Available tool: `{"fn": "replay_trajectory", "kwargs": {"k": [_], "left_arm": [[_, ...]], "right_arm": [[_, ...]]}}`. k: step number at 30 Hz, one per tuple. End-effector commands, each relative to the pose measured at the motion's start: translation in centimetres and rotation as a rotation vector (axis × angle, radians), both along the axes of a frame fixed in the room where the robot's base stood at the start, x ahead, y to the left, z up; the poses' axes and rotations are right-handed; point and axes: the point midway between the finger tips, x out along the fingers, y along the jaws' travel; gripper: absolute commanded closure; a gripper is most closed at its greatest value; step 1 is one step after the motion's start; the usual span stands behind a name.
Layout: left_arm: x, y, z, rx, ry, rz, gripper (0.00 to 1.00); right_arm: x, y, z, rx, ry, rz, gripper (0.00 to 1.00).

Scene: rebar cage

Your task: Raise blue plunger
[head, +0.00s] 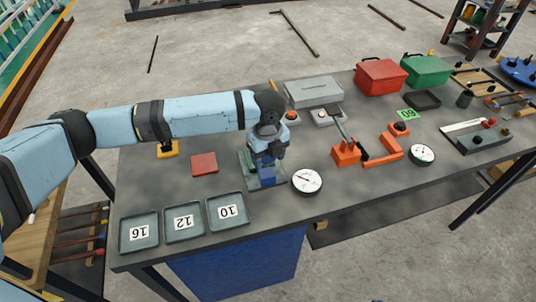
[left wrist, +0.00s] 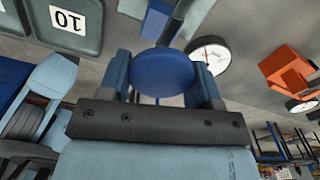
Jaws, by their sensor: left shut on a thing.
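The blue plunger (left wrist: 162,72) shows in the left wrist view as a round blue disc between the two fingers of my left gripper (left wrist: 162,78). The fingers are shut on its sides. In the head view my left gripper (head: 267,143) points down over a small stand with a blue block (head: 266,172) and a grey base (head: 279,184). The gripper and wrist hide the plunger's top there, so I cannot tell how high it sits. My right gripper is in neither view.
A round dial gauge (head: 307,181) stands just right of the stand. Trays marked 16 (head: 139,248), 12 and 10 lie to the front left. A red square plate (head: 204,164) is at left. An orange clamp (head: 346,153) and a grey box (head: 313,92) are further right and back.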

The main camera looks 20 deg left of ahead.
Motion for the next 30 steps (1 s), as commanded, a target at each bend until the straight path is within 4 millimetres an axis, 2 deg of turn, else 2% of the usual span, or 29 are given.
{"fn": "replay_trajectory", "kwargs": {"k": [1, 4, 13, 17, 30], "left_arm": [[0.3, 0.0, 0.6, -0.003, -0.010, 0.001, 0.38], [0.3, 0.0, 0.5, -0.002, -0.009, 0.001, 0.16], [0.2, 0.0, 0.5, -0.002, -0.006, 0.001, 0.16], [0.2, 0.0, 1.5, -0.002, -0.006, 0.001, 0.16], [0.2, 0.0, 10.9, -0.003, -0.010, 0.000, 0.16]], "right_arm": [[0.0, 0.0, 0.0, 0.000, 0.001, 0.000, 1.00], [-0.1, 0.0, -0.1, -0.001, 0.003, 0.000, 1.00], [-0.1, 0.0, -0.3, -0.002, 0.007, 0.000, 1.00], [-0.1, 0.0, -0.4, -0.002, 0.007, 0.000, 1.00], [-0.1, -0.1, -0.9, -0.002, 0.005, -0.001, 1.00]]}}
